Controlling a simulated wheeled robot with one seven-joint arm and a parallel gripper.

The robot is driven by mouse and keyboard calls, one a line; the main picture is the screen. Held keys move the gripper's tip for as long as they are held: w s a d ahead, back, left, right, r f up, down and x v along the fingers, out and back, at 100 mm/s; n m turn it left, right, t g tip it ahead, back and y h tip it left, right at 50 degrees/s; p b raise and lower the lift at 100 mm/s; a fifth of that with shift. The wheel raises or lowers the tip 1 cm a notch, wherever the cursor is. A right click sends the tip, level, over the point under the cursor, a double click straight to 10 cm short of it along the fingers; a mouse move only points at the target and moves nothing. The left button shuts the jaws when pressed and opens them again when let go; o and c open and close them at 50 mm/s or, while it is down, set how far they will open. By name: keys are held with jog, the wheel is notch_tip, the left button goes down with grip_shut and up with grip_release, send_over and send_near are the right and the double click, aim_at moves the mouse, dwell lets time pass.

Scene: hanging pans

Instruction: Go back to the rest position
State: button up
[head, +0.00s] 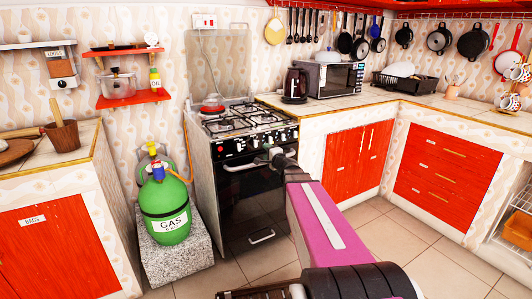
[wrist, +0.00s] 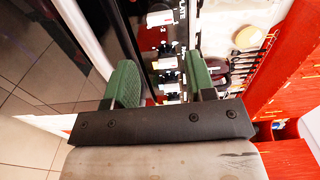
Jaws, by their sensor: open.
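My gripper shows in the head view (head: 272,153) at the end of my magenta and black arm, in front of the stove's knob panel. In the wrist view its two green finger pads (wrist: 160,82) stand apart with nothing held between them. The knobs of the stove (head: 262,178) show between and beyond the fingers in the wrist view (wrist: 168,60). I cannot tell whether a fingertip touches the stove front. My forearm hides part of the floor and of the oven's right side.
A green gas cylinder (head: 165,208) stands on a stone block (head: 160,262) left of the stove. Red drawers (head: 447,165) and a red cabinet (head: 355,160) line the right. Pans (head: 440,40) hang along the back wall. Tiled floor (head: 385,238) is free at the right.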

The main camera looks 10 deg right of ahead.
jog(key=s+a+f+n+g+y, duration=0.2)
jog(key=s+a+f+n+g, duration=0.85)
jog(key=s+f, duration=0.25)
jog(key=s+d+f+n+g+h, duration=0.2)
jog(key=s+d+f+g+h, duration=0.1)
jog(key=s, duration=0.4)
jog(key=s+d+f+n+g+h, duration=0.1)
jog(key=s+d+f+g+h, duration=0.2)
jog(key=s, duration=0.4)
jog(key=shift+s+d+f+n+g+h, duration=0.2)
jog(key=shift+d+f+n+g+h, duration=0.2)
jog(key=shift+f+h, duration=0.65)
jog(key=shift+f+y, duration=0.25)
